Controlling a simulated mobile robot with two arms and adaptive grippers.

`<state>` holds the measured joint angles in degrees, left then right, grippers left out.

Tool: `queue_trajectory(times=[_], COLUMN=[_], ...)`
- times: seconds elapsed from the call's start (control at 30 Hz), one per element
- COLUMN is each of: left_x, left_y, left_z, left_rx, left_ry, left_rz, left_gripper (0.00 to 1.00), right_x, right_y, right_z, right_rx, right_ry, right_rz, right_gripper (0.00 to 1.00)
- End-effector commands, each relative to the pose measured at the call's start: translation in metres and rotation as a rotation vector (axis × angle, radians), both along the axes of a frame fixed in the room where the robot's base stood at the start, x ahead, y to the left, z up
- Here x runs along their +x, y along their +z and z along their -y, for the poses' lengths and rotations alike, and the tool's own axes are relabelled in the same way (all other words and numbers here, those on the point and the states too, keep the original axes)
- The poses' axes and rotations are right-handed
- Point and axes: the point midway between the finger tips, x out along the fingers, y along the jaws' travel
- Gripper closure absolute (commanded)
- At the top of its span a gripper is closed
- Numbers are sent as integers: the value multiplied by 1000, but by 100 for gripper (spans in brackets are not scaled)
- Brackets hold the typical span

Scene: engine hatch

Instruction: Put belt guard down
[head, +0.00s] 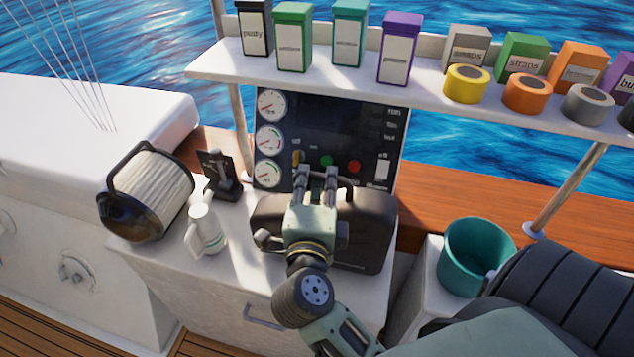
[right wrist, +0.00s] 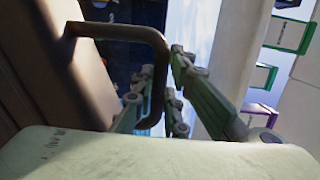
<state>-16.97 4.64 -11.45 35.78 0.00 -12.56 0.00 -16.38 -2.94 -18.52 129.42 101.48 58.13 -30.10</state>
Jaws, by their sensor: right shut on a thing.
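The belt guard (head: 368,235) is a dark, box-like cover with a loop handle on top. It is over the right part of the white counter, below the gauge panel. I cannot tell whether its underside touches the counter. My right gripper (head: 316,172) is shut on the handle, and its body hides the middle of the guard. In the right wrist view the handle (right wrist: 120,32) runs between the fingers (right wrist: 158,98), with the guard's brown side (right wrist: 35,70) at the left. My left gripper is not in view.
A gauge panel (head: 330,130) stands behind. A shelf (head: 420,92) with boxes and tape rolls is above. A teal bucket (head: 472,258) is right.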

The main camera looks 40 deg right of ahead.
Motion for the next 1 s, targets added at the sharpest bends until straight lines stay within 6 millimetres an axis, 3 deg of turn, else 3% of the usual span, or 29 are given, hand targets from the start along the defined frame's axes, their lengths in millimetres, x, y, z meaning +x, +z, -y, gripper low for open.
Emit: queue_trajectory(times=[0.43,0.47,0.67,1.0], left_x=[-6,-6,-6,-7], left_y=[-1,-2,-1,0], left_z=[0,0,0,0], left_rx=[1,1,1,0], left_ry=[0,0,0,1], left_rz=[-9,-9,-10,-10], left_gripper=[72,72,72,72], right_x=[0,0,0,0], right_y=[-6,-9,-8,-6], right_z=[0,0,0,0], right_rx=[-4,-1,0,0], right_ry=[1,1,0,0], right_rz=[6,1,1,3], right_gripper=[100,87,69,69])
